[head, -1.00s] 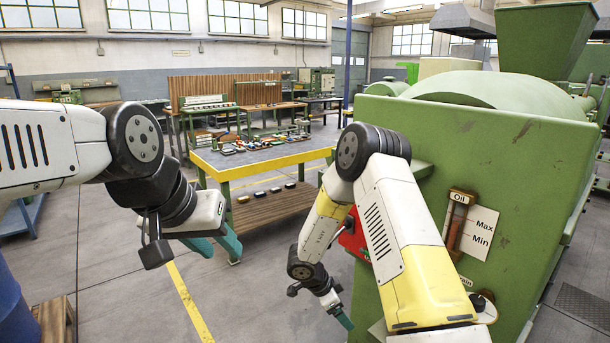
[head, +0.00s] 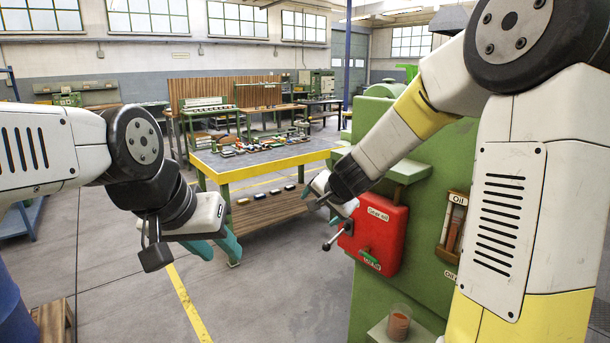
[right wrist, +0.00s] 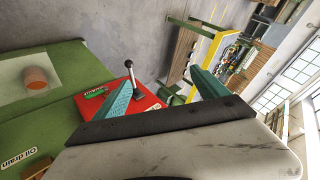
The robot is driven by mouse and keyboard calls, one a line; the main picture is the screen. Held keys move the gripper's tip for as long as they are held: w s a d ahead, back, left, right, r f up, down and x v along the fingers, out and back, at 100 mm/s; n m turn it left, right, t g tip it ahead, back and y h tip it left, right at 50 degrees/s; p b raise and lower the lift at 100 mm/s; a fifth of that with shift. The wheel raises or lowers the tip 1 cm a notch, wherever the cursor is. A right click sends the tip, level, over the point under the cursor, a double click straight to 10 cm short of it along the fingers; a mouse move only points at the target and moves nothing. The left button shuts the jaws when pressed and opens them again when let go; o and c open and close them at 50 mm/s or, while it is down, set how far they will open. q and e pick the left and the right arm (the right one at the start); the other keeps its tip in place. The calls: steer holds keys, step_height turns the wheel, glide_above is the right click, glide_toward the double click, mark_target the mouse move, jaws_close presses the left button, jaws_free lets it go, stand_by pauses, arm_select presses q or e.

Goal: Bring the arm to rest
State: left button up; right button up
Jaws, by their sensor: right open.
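My left gripper (head: 219,254) hangs at the left in the head view. Its two teal fingers point down and stand apart, with nothing seen between them. My right arm reaches from the right edge across the front of the green machine (head: 455,180). Its hand is beside the upper left of the red gear oil box (head: 375,235), and its fingers are hard to make out there. In the right wrist view my right gripper (right wrist: 163,77) is open, with its teal fingers wide apart and nothing between them. The red box (right wrist: 150,98) shows behind the left finger.
A lever with a black knob (head: 327,246) sticks out from the red box. A glass of reddish-brown liquid (head: 399,323) stands on a low ledge. An oil gauge (head: 453,222) is partly behind my arm. A yellow-edged table (head: 270,166) stands beyond open floor.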

steer(key=s+r+n+y, duration=0.1)
steer(key=s+r+n, duration=0.2)
steer(key=s+r, duration=0.35)
steer(key=s+d+n+g, duration=0.1)
steer(key=s+d, duration=0.3)
steer(key=s, duration=0.6)
steer(key=s+d+n+g+h, duration=0.1)
steer(key=s+d+n, duration=0.2)
steer(key=s, duration=0.8)
steer(key=shift+d+r+n+g+h, duration=0.3)
steer(key=shift+d+r, duration=0.15)
steer(key=shift+d, duration=0.65)
